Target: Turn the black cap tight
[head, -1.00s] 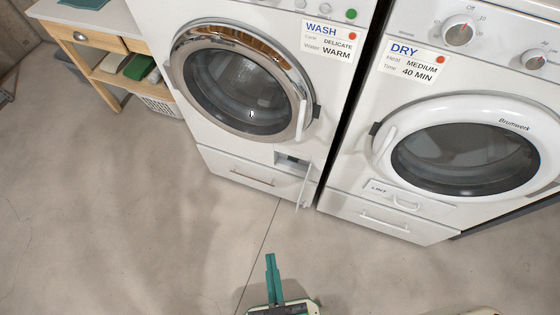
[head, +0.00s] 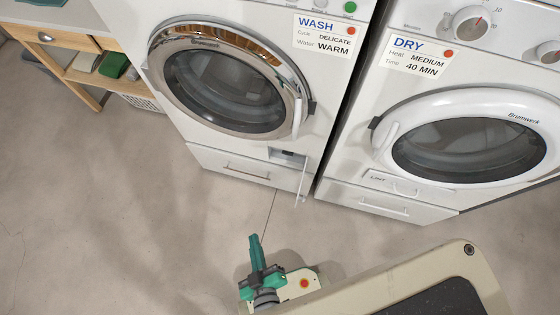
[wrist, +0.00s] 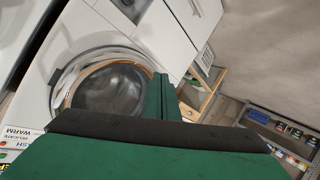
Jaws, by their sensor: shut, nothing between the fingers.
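The washer (head: 225,150) has a small open compartment (head: 287,157) at its lower right, with its narrow white flap (head: 301,184) swung out. A dark shape shows inside, too small in the head view to make out as the black cap. The compartment also shows at the top edge of the wrist view (wrist: 131,10), with something dark in it. My gripper (head: 254,240) has green fingers, shut and empty. It is in front of the washer, below and left of the flap in the picture, clear of everything. Its fingers (wrist: 159,92) cover part of the wrist view.
The dryer (head: 425,120) stands right of the washer, its door shut. A wooden shelf unit (head: 85,60) with a white basket (head: 138,100) is at the left. Shelves with several containers (wrist: 285,130) show in the wrist view. The floor (head: 110,210) before the machines is clear.

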